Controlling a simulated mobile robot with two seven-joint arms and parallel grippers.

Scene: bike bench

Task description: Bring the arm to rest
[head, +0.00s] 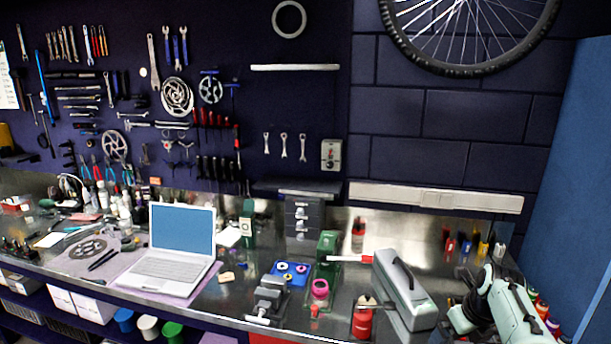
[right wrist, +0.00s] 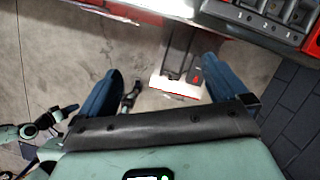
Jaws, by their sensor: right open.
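My right arm (head: 505,305) shows in the head view at the lower right, beside the bench's front right corner. Its gripper cannot be made out there. In the right wrist view my right gripper (right wrist: 162,72) has its two dark blue fingers wide apart, with nothing between them. Grey floor shows beyond the fingers. Pale green and black parts of mine show at the left edge of that view. I cannot make out my left gripper in either view.
The steel bench holds a laptop (head: 175,250), a vise (head: 268,298), a blue tray (head: 291,272), a red can (head: 363,318) and a grey-green case (head: 403,290) close to my right arm. In the wrist view, a red-edged organiser (right wrist: 270,18) lies at the top right.

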